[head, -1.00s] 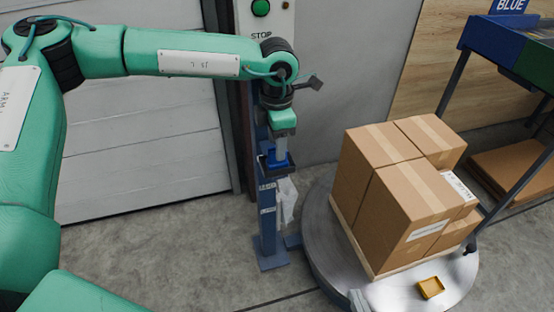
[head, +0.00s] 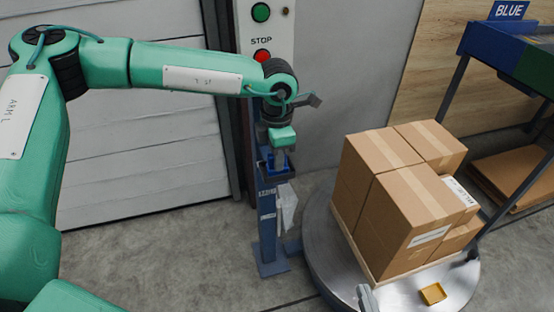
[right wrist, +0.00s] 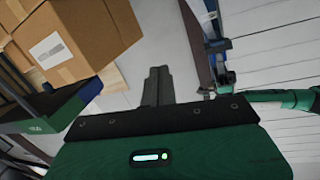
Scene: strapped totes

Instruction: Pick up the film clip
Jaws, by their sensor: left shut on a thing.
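My left gripper (head: 280,160) points down at the top of the blue post (head: 268,225). Its fingers are shut on a small blue piece (head: 270,164) at the post's dark holder, which I take to be the film clip. The fingers and holder hide most of it, and I cannot tell whether it still touches the holder. My right gripper (right wrist: 158,85) shows in the right wrist view with its two dark fingers together and nothing visible between them.
Cartons (head: 415,205) stand on a pallet on the round turntable (head: 335,270). A control box (head: 267,28) with green and red buttons is behind my left arm. A blue-labelled rack (head: 510,40) stands right.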

